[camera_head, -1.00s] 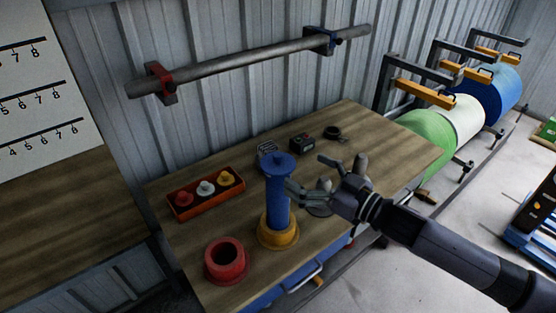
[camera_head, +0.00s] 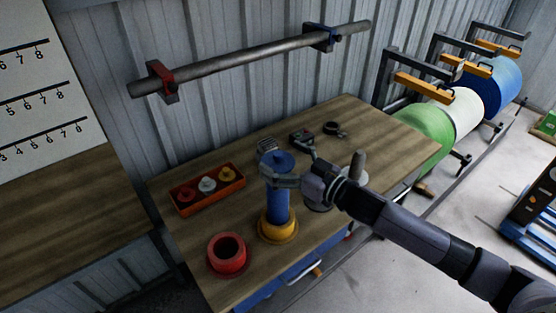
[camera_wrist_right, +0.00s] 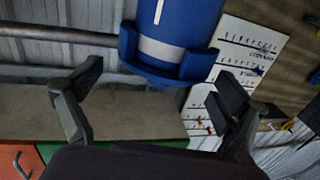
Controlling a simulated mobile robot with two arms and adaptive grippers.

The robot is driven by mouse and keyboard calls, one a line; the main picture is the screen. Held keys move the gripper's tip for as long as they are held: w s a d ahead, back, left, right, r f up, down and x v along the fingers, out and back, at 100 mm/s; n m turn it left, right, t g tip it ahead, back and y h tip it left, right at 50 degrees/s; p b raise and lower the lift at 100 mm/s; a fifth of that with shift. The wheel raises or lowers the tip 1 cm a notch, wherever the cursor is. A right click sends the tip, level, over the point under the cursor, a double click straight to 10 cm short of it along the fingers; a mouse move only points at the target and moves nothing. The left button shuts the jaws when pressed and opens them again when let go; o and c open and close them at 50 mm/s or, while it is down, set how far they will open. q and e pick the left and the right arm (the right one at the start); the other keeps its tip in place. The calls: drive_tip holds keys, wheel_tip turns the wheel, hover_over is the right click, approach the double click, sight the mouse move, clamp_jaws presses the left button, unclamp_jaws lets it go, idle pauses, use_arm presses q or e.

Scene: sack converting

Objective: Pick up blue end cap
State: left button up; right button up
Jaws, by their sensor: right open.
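The blue end cap (camera_head: 281,160) is a disc with a small knob. It sits on top of an upright blue post (camera_head: 279,206), which stands in a yellow flanged ring (camera_head: 277,228) on the workbench. My right gripper (camera_head: 288,164) is open at the upper post, just right of and below the cap; one finger crosses in front of the post. In the right wrist view, a blue cylindrical piece (camera_wrist_right: 180,22) with a pale band lies ahead between the spread fingers (camera_wrist_right: 158,78); contact cannot be told. My left gripper is not in view.
A red ring (camera_head: 227,254) stands near the bench's front left. A red tray (camera_head: 208,205) holds red, white and yellow pieces. A small dark device (camera_head: 302,139) lies behind. A pipe (camera_head: 250,54) runs along the wall.

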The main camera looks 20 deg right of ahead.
drive_tip(key=c, duration=1.7)
